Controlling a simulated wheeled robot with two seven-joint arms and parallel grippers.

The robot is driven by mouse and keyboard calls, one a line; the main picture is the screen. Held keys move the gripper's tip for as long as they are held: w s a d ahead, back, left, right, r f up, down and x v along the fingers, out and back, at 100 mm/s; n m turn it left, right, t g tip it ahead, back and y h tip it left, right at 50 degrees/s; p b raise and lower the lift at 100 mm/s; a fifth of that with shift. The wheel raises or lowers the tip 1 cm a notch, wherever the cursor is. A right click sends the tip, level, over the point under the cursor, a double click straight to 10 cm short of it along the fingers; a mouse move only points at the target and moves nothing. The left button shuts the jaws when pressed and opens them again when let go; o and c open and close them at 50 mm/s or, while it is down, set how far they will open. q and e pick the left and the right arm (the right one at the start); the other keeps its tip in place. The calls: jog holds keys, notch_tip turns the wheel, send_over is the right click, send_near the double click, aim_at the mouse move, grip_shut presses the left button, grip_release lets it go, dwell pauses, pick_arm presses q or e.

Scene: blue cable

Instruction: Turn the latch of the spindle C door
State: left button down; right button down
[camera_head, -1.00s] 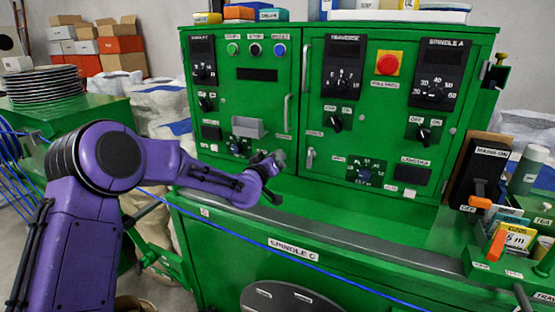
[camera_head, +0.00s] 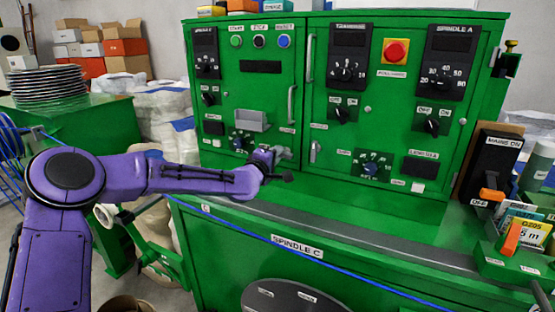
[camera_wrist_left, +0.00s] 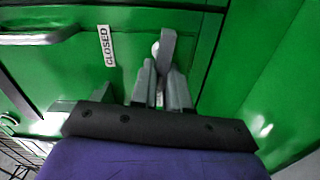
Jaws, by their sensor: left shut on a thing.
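My left gripper (camera_head: 282,153) is at the lower right corner of the left green cabinet door (camera_head: 258,92). In the left wrist view the gripper (camera_wrist_left: 160,88) is shut on a small grey latch (camera_wrist_left: 167,44), whose upper end sticks out beyond the fingertips and stands nearly upright. A white "CLOSED" label (camera_wrist_left: 106,46) is beside it on the green door. In the head view the gripper covers this latch. A "SPINDLE C" label (camera_head: 297,246) is on the lower front panel. My right gripper is not in view.
The right cabinet door has its own latch (camera_head: 315,151) close beside my gripper. A door handle (camera_head: 292,103) is above the gripper. A grey ledge (camera_head: 330,229) and a blue cable (camera_head: 345,272) run below. A switch with an orange lever (camera_head: 491,195) stands at the right.

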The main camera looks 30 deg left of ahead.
pick_arm(q)
jog(key=shift+f+n+b, duration=0.2)
jog(key=shift+n+b, duration=0.15)
jog(key=shift+n, duration=0.25)
jog(key=c, duration=1.1)
grip_release()
jog(key=shift+d, duration=0.15)
jog(key=shift+c, duration=0.2)
jog(key=s+b, duration=0.2)
jog(key=s, duration=0.8)
jog(key=shift+s+d, duration=0.25)
